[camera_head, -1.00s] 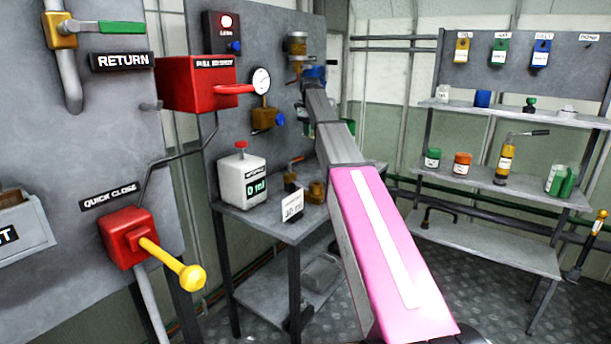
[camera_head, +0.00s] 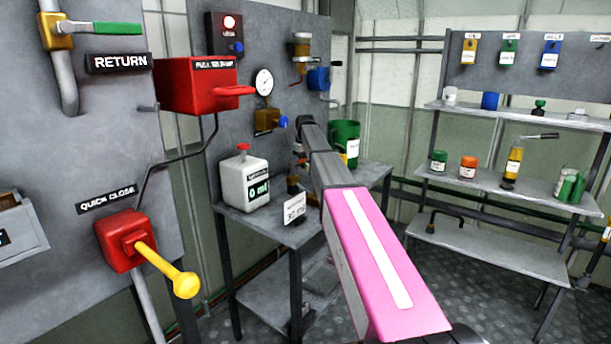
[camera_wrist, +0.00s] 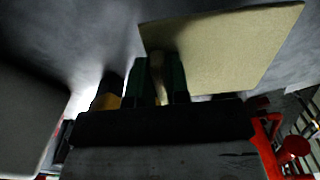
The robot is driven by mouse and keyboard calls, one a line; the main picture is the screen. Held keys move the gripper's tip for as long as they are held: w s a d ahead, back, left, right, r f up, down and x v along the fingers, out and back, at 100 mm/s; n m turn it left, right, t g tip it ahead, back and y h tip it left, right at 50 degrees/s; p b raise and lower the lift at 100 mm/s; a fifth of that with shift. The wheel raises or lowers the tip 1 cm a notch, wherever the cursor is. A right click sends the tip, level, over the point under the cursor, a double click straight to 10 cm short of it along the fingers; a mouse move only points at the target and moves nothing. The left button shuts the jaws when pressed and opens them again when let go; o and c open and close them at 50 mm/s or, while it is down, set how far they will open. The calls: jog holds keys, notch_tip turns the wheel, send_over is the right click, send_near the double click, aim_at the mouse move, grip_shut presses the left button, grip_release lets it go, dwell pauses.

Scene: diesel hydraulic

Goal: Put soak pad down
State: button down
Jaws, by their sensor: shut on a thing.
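The soak pad (camera_wrist: 225,48) is a flat beige square at the upper right of the wrist view. My gripper (camera_wrist: 160,75) has its two dark green fingers closed at the pad's lower left part, holding it. A dark grey surface lies beyond the pad; I cannot tell whether the pad touches it. In the head view my pink and grey arm reaches over the small grey workbench (camera_head: 262,222). There the gripper and the pad are mostly hidden behind the arm.
A white jug (camera_head: 243,184) reading 0 ml and a small white card (camera_head: 294,209) stand left of my arm on the bench. A green bin (camera_head: 345,138) stands behind it. The red box (camera_head: 197,84) and gauge (camera_head: 264,82) are on the panel. Stocked shelves (camera_head: 500,185) stand at right.

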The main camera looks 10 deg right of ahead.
aim_at(306, 181)
jog(key=shift+f, duration=2.55)
jog(key=c, duration=1.1)
grip_release()
jog(key=shift+f, duration=0.1)
